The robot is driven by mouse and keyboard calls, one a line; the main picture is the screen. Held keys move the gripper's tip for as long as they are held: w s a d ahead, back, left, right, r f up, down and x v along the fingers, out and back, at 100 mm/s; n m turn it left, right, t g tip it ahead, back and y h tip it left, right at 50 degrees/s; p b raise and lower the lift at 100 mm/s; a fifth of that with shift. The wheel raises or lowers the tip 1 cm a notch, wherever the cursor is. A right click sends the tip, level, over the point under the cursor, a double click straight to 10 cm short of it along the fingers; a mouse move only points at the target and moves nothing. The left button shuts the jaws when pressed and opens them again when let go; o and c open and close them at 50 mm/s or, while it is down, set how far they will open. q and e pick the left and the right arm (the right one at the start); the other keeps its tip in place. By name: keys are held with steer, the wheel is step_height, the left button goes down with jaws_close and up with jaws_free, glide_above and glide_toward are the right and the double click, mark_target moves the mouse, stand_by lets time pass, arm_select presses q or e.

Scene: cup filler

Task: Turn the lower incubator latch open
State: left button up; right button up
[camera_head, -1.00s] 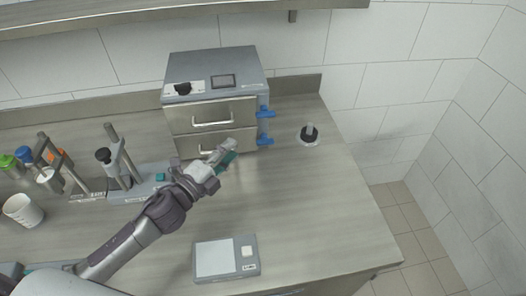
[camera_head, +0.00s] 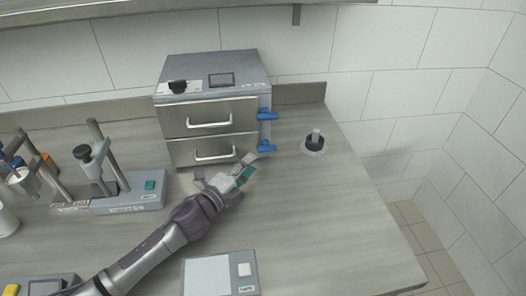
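The incubator (camera_head: 210,80) is a grey box with two metal drawer fronts at the back of the bench. Its lower latch (camera_head: 265,146) is a blue handle on the right edge, lying roughly sideways beside the lower drawer (camera_head: 185,152). The upper blue latch (camera_head: 267,116) sits above it, also sideways. My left gripper (camera_head: 250,166), with teal pads, is just below and left of the lower latch, in front of the lower drawer. Its tip looks close to the latch; contact cannot be told. Its finger gap is unclear. My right gripper is not in view.
A black-topped piece on a pale round base (camera_head: 314,144) stands right of the incubator. A scale (camera_head: 208,275) lies at the front. A stand with a grey base (camera_head: 128,200) is at left. The bench's right side (camera_head: 340,215) is clear.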

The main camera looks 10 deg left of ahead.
mark_target(265, 152)
arm_select(q)
steer(key=x, duration=0.7)
jaws_close()
